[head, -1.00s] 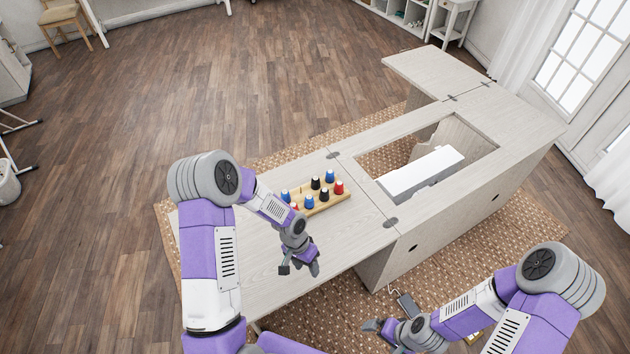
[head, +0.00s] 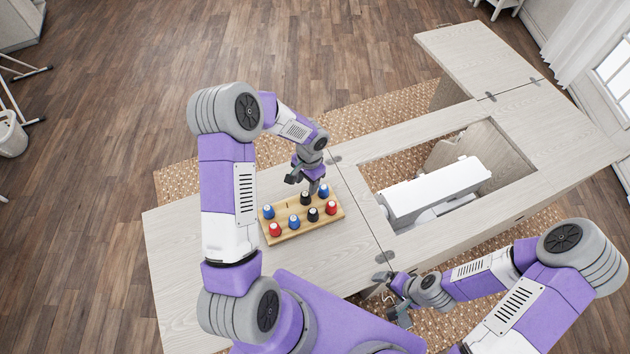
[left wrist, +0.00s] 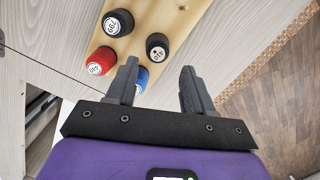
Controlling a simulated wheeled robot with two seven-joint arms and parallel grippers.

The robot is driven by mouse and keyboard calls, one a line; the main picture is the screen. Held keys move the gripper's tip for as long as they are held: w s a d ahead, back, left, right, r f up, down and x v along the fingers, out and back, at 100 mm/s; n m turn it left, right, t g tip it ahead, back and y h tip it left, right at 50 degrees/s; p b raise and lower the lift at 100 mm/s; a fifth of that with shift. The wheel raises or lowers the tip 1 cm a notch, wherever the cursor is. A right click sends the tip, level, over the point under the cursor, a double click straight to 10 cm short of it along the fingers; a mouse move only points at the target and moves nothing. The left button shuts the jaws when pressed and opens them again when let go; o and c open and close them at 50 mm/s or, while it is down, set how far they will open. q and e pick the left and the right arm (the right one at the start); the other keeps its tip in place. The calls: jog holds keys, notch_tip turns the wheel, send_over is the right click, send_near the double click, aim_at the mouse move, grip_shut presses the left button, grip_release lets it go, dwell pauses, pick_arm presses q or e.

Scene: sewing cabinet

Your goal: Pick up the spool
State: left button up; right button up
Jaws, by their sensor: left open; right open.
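A wooden spool rack (head: 302,231) holds several upright red, blue and black spools in two rows on the cabinet top. My left gripper (head: 306,184) is open and empty over the rack's back right part, close to a black spool (head: 306,198) and a blue spool (head: 324,190). In the left wrist view, a black spool (left wrist: 157,46) stands just ahead of the gap between the open fingers (left wrist: 160,65). A blue spool (left wrist: 141,78) is partly hidden by the left finger there, beside a red spool (left wrist: 100,61). My right gripper (head: 390,297) is open, apart from the rack.
The pale cabinet top (head: 190,270) is clear left of the rack. To the right, a white sewing machine (head: 436,191) sits in a cabinet opening. A hinge (head: 381,257) lies near the opening's front corner. A patterned rug (head: 385,105) lies under the cabinet.

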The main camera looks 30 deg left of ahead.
aim_at(305, 195)
pick_arm(q)
jog(key=shift+s+f, duration=0.8)
jog(key=shift+f, duration=0.05)
notch_tip(305, 195, down, 5)
jog(key=shift+w, duration=0.15)
jog(key=c, duration=0.8)
